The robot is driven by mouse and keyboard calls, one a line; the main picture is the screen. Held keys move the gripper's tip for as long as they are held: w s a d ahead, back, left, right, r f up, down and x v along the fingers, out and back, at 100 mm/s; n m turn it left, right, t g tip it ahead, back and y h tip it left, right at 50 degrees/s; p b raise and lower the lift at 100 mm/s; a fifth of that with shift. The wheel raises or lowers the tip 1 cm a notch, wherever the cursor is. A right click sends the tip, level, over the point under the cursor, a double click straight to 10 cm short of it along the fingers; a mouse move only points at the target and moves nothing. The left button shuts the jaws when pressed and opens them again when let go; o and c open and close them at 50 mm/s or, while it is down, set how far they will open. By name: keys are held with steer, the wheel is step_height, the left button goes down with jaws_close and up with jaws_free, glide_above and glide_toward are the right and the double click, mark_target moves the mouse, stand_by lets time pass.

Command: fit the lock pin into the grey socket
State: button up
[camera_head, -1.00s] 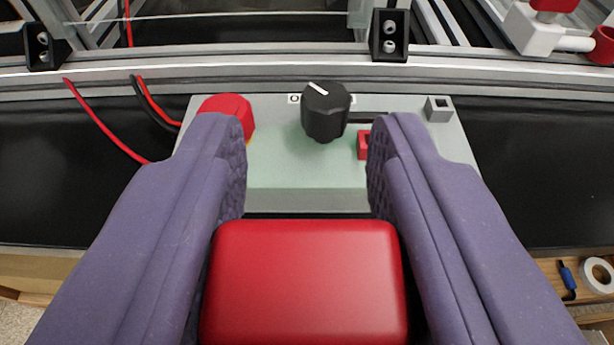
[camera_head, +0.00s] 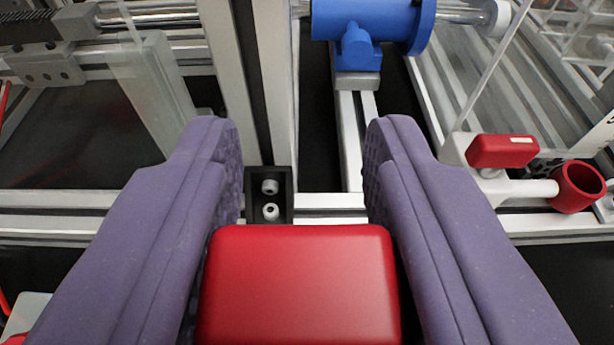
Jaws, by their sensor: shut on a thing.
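My gripper (camera_head: 303,170) shows as two purple fingers, shut on a red block with rounded edges (camera_head: 300,285). I take the block to be the head of the lock pin; its shaft is hidden. The block sits low between the fingers, with a gap showing between the fingertips beyond it. The grey socket is not in view. The fingers are in front of the aluminium frame, near a black bracket with two bolts (camera_head: 270,195).
A blue clamp-like part (camera_head: 362,30) sits on a rail at the top. At right, a red block (camera_head: 502,151) on a white body has a white rod reaching a red ring (camera_head: 577,187). A corner of the pale panel (camera_head: 25,315) shows bottom left. Clear sheets stand around the frame.

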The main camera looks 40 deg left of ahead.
step_height(320, 180, down, 6)
steer(key=b, duration=0.5)
steer(key=shift+f+b, duration=1.2)
steer(key=shift+b, duration=0.2)
stand_by(1.8)
steer(key=o, duration=1.1)
steer(key=shift+r, duration=0.1)
steer(key=shift+s, duration=0.1)
steer(key=p+v, duration=0.1)
steer(key=v, duration=0.6)
steer(key=shift+s+d+r+p, duration=0.15)
steer(key=shift+s+d+p, duration=0.1)
steer(key=shift+p, duration=0.1)
